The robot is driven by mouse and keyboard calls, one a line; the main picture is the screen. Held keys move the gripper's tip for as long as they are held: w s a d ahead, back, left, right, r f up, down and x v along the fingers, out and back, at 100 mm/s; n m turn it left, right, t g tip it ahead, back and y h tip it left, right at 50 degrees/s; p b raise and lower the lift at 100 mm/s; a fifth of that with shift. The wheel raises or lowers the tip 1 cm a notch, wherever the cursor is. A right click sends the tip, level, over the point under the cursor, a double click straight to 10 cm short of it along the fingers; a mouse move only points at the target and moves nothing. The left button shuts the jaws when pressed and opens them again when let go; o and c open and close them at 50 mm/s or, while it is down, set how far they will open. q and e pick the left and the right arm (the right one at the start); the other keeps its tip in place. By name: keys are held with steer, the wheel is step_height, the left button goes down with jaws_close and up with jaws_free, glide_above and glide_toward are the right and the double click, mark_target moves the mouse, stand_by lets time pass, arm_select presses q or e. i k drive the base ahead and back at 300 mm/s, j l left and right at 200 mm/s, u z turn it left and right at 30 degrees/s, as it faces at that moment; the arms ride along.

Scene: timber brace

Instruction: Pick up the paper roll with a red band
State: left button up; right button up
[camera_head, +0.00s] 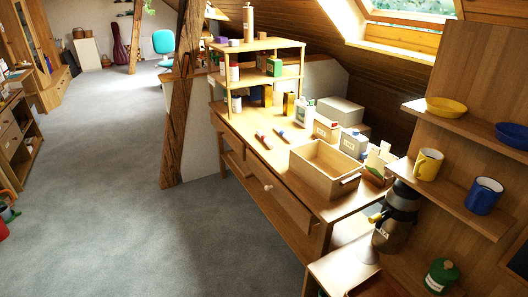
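Two small rolls lie on the wooden desk (345,207), in front of the small shelf unit. The left one shows red and looks like the paper roll with a red band (264,140). It lies on its side on the desk top, with nothing touching it that I can see. The other roll (283,135), just to its right, shows blue. Both are small in the picture, so fine detail is unclear. Neither of my grippers is in view.
An open wooden box (322,172) stands on the desk, right of the rolls. Boxes and bottles stand behind it. A timber post (178,120) rises at the desk's far left end. The grey floor (120,200) left of the desk is clear.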

mark_target(264, 138)
steer(key=i+j, duration=0.1)
steer(key=i, duration=0.25)
steer(key=i+j, duration=0.1)
steer(key=i, duration=0.25)
steer(key=i+j+z, duration=0.1)
steer(key=i+j, duration=0.15)
steer(key=i+j+z, duration=0.1)
steer(key=j, duration=0.35)
steer(key=i+j+z, duration=0.15)
steer(key=i+j, duration=0.15)
steer(key=i+j+z, duration=0.1)
steer(key=j, duration=0.4)
steer(key=i, duration=0.1)
